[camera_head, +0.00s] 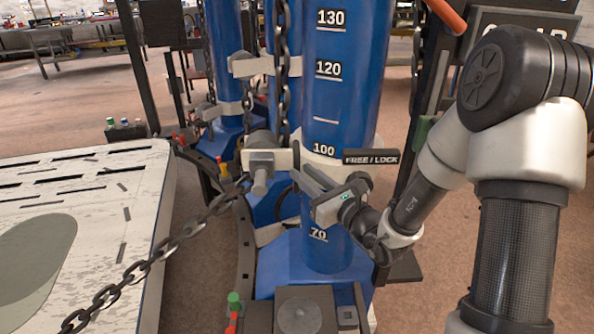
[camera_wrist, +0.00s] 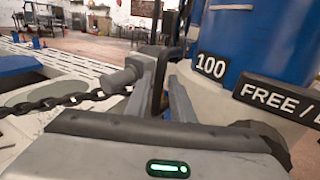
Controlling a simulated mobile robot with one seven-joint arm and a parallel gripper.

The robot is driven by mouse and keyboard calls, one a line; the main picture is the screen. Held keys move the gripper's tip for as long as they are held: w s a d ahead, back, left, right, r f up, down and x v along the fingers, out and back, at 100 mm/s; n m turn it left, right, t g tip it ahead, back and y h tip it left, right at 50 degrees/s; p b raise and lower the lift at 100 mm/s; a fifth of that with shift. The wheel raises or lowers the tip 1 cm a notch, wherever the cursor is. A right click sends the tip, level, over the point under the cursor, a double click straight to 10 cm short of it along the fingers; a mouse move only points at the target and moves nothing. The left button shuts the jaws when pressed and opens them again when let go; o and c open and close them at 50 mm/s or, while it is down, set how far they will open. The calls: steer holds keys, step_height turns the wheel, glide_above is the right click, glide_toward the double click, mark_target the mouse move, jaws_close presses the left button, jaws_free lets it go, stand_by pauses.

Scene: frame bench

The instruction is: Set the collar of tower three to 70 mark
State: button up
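The nearest blue tower (camera_head: 335,100) carries white marks 130, 120 and 100, with 70 low down near its base. A pale collar (camera_head: 282,158) sits around it just below the 100 mark. A black FREE / LOCK plate (camera_head: 371,157) is on the collar and also shows in the wrist view (camera_wrist: 285,104). A grey cylinder-ended part (camera_head: 260,172) juts from the collar's left. My gripper (camera_head: 312,190) is in front of the collar, its fingers apart. In the wrist view a dark upright bar (camera_wrist: 158,80) shows between them; contact cannot be told. No tower number is readable.
More blue towers (camera_head: 224,60) stand behind. Chains (camera_head: 281,70) hang beside the tower, and one (camera_head: 150,262) slants down to the lower left, close to the collar. A worn white slotted table (camera_head: 110,215) is at the left. A dark panel (camera_head: 520,22) stands at upper right.

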mark_target(299, 170)
steer(key=shift+x, duration=1.85)
jaws_close()
steer(key=shift+d+f, duration=0.1)
steer(key=shift+f, duration=0.1)
